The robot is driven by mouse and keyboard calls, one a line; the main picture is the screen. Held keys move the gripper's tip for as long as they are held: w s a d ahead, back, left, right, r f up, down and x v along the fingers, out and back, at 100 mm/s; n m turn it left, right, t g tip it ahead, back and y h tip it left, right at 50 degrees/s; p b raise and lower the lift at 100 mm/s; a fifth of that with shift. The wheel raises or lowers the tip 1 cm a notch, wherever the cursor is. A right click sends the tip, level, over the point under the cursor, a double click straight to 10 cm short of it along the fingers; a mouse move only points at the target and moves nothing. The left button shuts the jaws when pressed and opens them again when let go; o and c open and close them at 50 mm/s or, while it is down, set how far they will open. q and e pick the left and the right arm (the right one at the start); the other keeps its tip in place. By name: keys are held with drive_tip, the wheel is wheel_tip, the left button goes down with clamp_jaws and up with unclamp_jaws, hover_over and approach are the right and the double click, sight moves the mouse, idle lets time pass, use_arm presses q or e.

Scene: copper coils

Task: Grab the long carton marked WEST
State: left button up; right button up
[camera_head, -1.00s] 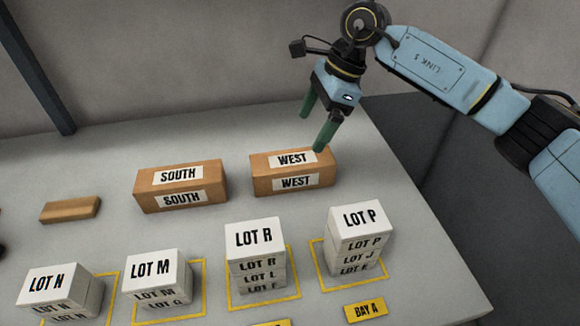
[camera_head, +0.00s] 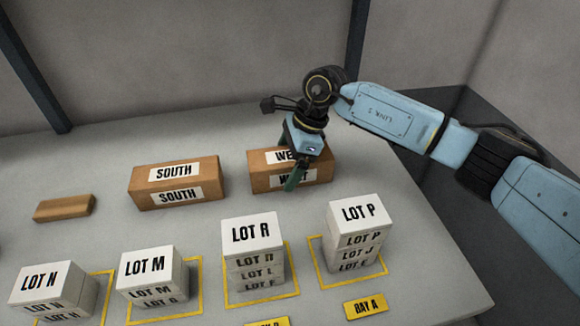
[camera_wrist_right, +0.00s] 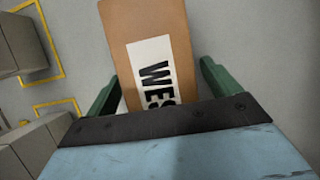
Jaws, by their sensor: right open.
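The long brown carton marked WEST (camera_head: 320,172) lies on the table at the right of the back row, its labels partly hidden by my right gripper. My right gripper (camera_head: 290,172) is open and lowered over the carton, one green finger in front of its near face. In the right wrist view the WEST carton (camera_wrist_right: 150,25) runs between the two open green fingers (camera_wrist_right: 158,90), with visible gaps beside it. I cannot tell whether either finger touches it. My left gripper is not in view.
A similar carton marked SOUTH (camera_head: 150,190) lies to the left, and a small wooden block (camera_head: 65,208) farther left. White box stacks LOT N, LOT M, LOT R (camera_head: 252,232) and LOT P (camera_head: 358,216) stand in front. The table (camera_head: 400,205) right of WEST is clear.

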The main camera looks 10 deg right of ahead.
drive_tip(key=c, duration=1.3)
